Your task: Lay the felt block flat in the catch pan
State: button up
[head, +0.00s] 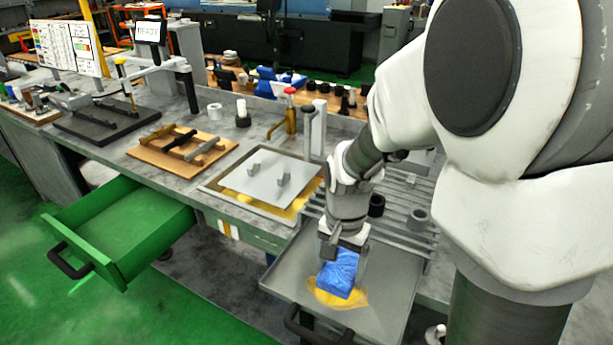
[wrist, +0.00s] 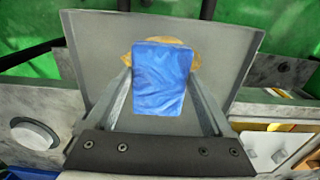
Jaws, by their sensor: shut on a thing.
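A blue block (head: 338,272), which I take to be the felt block, is between the fingers of my gripper (head: 342,262). My gripper is shut on it. In the wrist view the blue block (wrist: 160,78) shows between the two fingers (wrist: 162,95). The grey catch pan (head: 388,290) is pulled out at the front of the bench, below the gripper. A yellow-brown patch (head: 352,299) lies on the pan floor beneath the block. The block is over the pan; I cannot tell whether it touches the floor. The pan also shows in the wrist view (wrist: 90,40).
An open green drawer (head: 128,222) juts out at the left. A metal plate with two small blocks (head: 262,178) lies on the bench behind the pan. A slatted rack with dark rings (head: 418,214) is at the right. The pan has a dark front handle (head: 310,328).

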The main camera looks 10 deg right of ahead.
aim_at(340, 275)
jog(key=shift+w+d+f, duration=0.35)
jog(key=shift+w+f, duration=0.15)
jog(key=shift+w, duration=0.25)
jog(key=shift+w+f, duration=0.1)
jog(key=shift+f, duration=0.15)
jog(key=shift+f+b, duration=0.3)
jog(key=shift+f, duration=1.5)
jog(key=shift+f, duration=0.2)
jog(key=o, duration=1.1)
